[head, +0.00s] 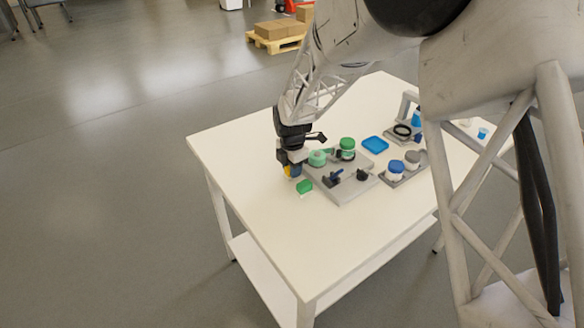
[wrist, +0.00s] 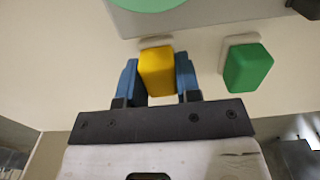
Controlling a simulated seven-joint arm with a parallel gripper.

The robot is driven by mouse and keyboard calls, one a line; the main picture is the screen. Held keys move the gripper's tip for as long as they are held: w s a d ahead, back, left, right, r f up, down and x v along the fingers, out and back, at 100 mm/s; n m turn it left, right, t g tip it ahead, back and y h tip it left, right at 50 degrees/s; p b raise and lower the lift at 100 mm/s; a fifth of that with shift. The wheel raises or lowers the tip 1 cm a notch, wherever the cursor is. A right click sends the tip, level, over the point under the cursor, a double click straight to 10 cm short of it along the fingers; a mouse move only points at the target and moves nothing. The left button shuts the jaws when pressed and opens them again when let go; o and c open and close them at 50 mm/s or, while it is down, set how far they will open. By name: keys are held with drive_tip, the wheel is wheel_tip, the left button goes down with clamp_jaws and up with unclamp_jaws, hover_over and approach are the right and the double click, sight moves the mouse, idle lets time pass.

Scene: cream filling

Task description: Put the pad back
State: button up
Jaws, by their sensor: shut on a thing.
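My gripper (head: 292,171) is at the left part of the white table, beside the grey fixture board. In the wrist view its two blue fingers (wrist: 157,82) are shut on a yellow pad (wrist: 157,75), one finger on each side. A pale strip shows at the pad's far end. In the head view only a sliver of the yellow pad (head: 287,171) shows past the fingers. I cannot tell whether it touches the table. A green pad (wrist: 247,68) with a pale edge lies to the right, apart from the fingers; the head view shows it too (head: 304,186).
The grey board (head: 350,191) carries green-lidded jars (head: 347,144) and dark fittings. Behind it are a blue tray (head: 375,145), a blue-lidded jar (head: 396,167), a grey-lidded jar (head: 412,158) and a grey stand (head: 406,104). The table's front (head: 290,235) is clear.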

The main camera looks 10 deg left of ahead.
drive_tip(key=shift+f, duration=0.15)
drive_tip(key=o, duration=0.9)
drive_tip(key=shift+c, duration=0.2)
wheel_tip(320, 180, up, 12)
drive_tip(key=shift+r, duration=0.2)
idle(0.7)
